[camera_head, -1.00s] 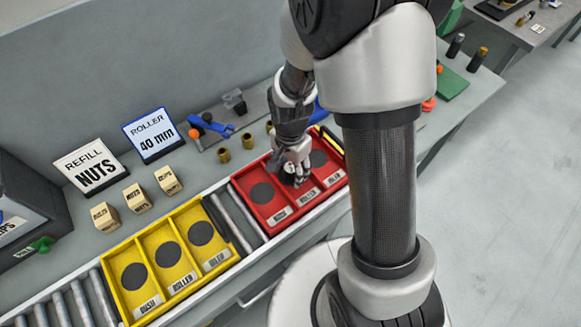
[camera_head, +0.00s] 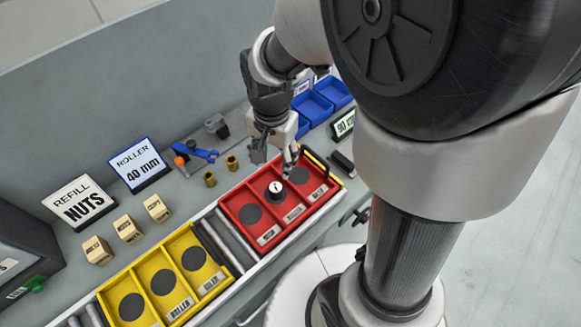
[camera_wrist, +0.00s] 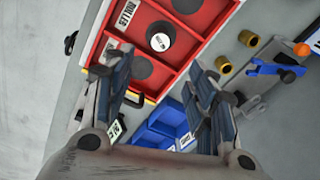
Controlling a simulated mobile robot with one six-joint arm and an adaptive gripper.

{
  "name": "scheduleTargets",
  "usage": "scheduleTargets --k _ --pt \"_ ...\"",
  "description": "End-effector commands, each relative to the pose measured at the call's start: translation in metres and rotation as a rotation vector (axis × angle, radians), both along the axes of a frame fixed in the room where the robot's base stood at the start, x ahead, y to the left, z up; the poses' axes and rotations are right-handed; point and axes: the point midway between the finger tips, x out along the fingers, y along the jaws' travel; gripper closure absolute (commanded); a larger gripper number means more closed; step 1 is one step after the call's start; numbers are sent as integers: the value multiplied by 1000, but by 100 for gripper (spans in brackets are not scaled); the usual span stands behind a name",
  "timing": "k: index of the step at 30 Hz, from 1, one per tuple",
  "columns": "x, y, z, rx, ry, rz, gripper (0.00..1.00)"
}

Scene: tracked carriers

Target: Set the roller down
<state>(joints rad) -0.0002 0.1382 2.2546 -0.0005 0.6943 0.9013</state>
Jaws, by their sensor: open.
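The roller also shows in the wrist view (camera_wrist: 161,37), clear of both fingers. My gripper (camera_head: 275,156) is open and empty, above and behind the roller. Its two fingers (camera_wrist: 157,68) are spread wide in the wrist view. The red carrier's two outer compartments hold only dark round spots.
A yellow carrier (camera_head: 182,312) with empty compartments sits to the left on the roller track. Brass bushes (camera_head: 209,179), a blue tool (camera_head: 200,152), blue bins (camera_head: 313,106) and a roller sign (camera_head: 140,165) stand behind. Wooden blocks (camera_head: 127,229) stand at the left.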

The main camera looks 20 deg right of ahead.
Motion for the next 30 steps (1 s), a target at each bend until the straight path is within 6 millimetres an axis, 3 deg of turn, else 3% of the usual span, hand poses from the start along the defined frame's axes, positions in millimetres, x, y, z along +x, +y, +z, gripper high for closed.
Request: scheduleTargets --k 1,6,12,18,30 --pt "-7 0 22 -4 -39 64 48" --pt "-49 0 82 -46 -153 352 48" --pt "-102 -1 122 -130 -265 664 48" --pt "-133 -1 134 -194 -320 843 48" --pt "-138 -1 134 -207 -328 882 48"
